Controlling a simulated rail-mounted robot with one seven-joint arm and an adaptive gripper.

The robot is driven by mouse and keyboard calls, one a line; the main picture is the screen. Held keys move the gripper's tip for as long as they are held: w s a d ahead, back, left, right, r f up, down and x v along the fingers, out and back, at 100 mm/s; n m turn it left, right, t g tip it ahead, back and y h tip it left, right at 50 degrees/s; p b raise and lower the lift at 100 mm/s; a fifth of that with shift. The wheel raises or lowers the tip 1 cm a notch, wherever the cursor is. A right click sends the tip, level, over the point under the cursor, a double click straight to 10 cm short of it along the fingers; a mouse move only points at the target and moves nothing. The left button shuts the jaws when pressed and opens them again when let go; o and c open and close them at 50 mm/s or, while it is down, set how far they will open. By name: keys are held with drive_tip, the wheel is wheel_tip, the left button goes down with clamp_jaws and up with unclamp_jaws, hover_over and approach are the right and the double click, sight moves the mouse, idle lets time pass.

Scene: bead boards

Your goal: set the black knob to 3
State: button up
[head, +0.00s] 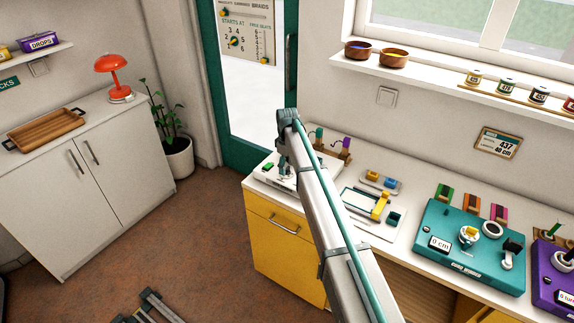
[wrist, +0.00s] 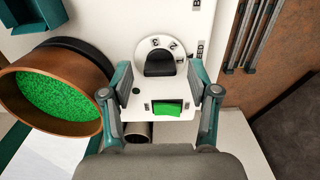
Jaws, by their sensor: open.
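The black knob (wrist: 160,64) sits on a round white dial on a white device (wrist: 146,92) in the wrist view. A green rocker switch (wrist: 167,107) is on the device's near part. My gripper (wrist: 160,77) is open, its fingers to the left and right of the device, with the knob in view between their tips and no clear contact. In the head view the white device (head: 271,179) is partly hidden behind my arm, and the knob cannot be made out.
A brown bowl of green beads (wrist: 58,92) stands close to the left finger in the wrist view. A teal machine (head: 455,262) and a purple one (head: 552,290) stand farther right on the white counter (head: 252,184).

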drive_tip(key=shift+f, duration=0.2)
clamp_jaws()
